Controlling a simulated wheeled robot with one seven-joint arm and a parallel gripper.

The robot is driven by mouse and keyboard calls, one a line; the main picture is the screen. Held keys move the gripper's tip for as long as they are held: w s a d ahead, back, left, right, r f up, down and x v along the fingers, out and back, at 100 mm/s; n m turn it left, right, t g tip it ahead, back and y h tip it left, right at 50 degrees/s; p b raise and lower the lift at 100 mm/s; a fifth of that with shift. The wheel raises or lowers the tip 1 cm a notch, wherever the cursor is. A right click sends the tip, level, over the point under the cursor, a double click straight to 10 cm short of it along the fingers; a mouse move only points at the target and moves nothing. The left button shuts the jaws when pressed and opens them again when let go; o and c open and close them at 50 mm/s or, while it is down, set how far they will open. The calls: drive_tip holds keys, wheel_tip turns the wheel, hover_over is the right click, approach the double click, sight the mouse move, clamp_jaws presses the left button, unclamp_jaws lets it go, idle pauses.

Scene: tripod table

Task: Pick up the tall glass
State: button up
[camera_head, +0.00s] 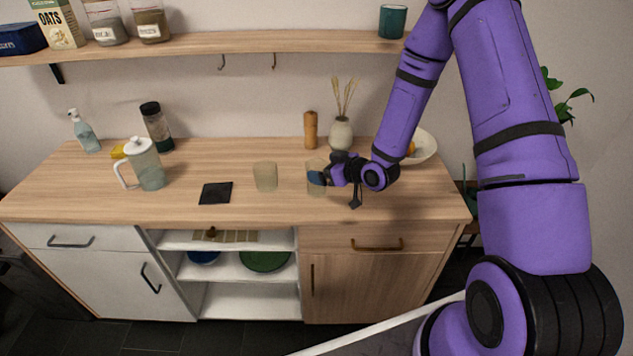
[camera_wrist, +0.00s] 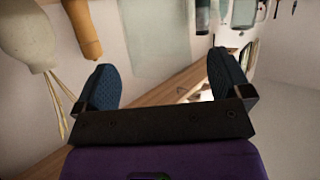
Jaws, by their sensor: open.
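The tall glass (camera_head: 314,165) is a pale, see-through tumbler standing upright on the wooden counter, partly hidden by my gripper (camera_head: 317,180) in the head view. My gripper (camera_wrist: 162,62) is open, with one blue finger pad on each side of the glass in that picture. I cannot tell whether either pad touches it. A second, slightly shorter glass (camera_head: 265,177) stands to the left on the counter.
A wooden mill (camera_head: 311,130) and a vase with dry stalks (camera_head: 341,134) stand behind. A white bowl (camera_head: 424,148) is at the right, behind my arm. A black mat (camera_head: 216,193) and a lidded pitcher (camera_head: 147,165) are to the left. The counter's front strip is clear.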

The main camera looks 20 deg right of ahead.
sight(309, 166)
drive_tip(key=shift+x, duration=1.85)
drive_tip(key=shift+r, duration=0.1)
drive_tip(key=c, duration=1.4)
